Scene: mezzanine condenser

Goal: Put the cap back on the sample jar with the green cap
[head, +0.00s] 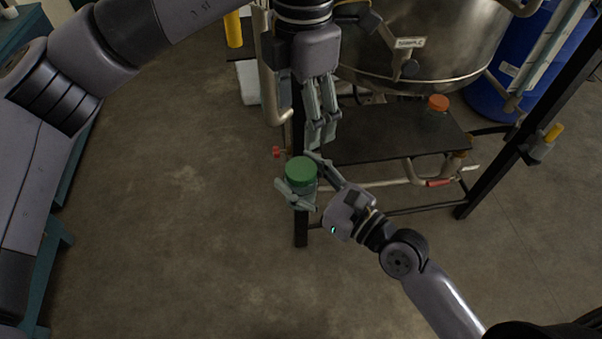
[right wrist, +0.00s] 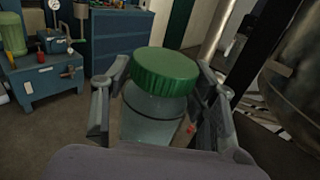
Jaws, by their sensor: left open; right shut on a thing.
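The sample jar (head: 301,187) is clear, with a green cap (head: 301,170) sitting on its top. My right gripper (head: 302,178) is shut around the jar's body and holds it in the air in front of the dark shelf. The right wrist view shows the jar (right wrist: 153,118) between the two fingers, with the green cap (right wrist: 166,70) on its mouth, looking slightly tilted. Whether the cap is screwed tight cannot be told. My left gripper (head: 318,135) is open, empty, pointing down, just above and behind the cap, apart from it.
A blue drum (head: 497,90) stands at the right. A black frame post is at the far right. Open concrete floor lies at the left.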

